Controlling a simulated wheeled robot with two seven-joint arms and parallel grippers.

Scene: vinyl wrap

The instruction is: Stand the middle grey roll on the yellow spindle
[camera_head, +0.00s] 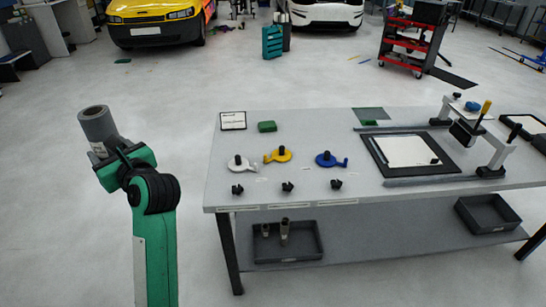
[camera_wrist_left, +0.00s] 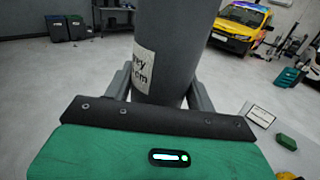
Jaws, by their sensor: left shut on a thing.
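A grey roll (camera_head: 97,124) with a pale label is held by my left gripper (camera_head: 118,155), up in the air left of the table. The roll is tilted in the head view, its open hollow end up. In the left wrist view the grey roll (camera_wrist_left: 165,50) stands between the fingers, its label partly readable as "grey". The yellow spindle (camera_head: 279,154) stands on the table between a white spindle (camera_head: 239,163) and a blue spindle (camera_head: 328,158), with nothing on it. Two more grey rolls (camera_head: 284,232) stand in the left bin under the table. My right gripper is not in view.
The table (camera_head: 240,193) has a framed cutting board (camera_head: 372,158) and a press rig at the right. A green block (camera_head: 267,126) and a white sign (camera_head: 232,121) lie behind the spindles. Several black knobs (camera_head: 288,187) line the front. Floor around the left arm is clear.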

